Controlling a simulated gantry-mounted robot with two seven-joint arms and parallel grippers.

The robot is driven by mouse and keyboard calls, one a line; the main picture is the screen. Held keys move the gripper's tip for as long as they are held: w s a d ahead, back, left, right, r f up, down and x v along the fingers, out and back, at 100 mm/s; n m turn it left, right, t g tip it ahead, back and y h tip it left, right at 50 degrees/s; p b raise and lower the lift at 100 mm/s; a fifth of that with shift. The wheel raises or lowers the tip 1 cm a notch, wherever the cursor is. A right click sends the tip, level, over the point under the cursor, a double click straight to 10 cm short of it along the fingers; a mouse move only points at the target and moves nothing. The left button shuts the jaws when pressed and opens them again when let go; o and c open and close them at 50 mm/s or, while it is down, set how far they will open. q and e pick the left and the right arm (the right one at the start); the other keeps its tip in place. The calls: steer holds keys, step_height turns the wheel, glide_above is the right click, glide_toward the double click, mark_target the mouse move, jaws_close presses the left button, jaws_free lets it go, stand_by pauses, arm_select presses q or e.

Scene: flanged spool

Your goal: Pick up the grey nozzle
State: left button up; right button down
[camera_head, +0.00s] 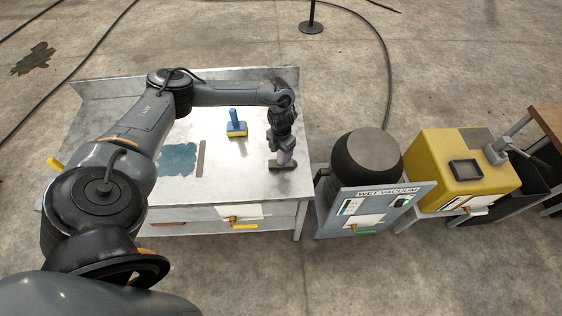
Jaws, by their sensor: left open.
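The grey nozzle (283,166) is on the metal table near its right front corner. Its wide, dark foot lies on the tabletop and a short purplish-grey neck rises from it. My left gripper (284,148) points down right above the nozzle, at its neck. Its jaws are open. The fingers and the neck overlap in this view, so I cannot tell whether the fingers touch it. My right gripper is not in view.
A yellow block with a blue handle (236,126) stands left of the gripper. A teal wet patch (178,160) and a thin grey strip (201,159) lie on the table (235,183). A wet vacuum (366,170) and a yellow machine (450,168) stand to the right.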

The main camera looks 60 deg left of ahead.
arm_select(q)
jaws_close()
stand_by(0.3)
stand_by(0.3)
steer(key=shift+r, duration=0.15)
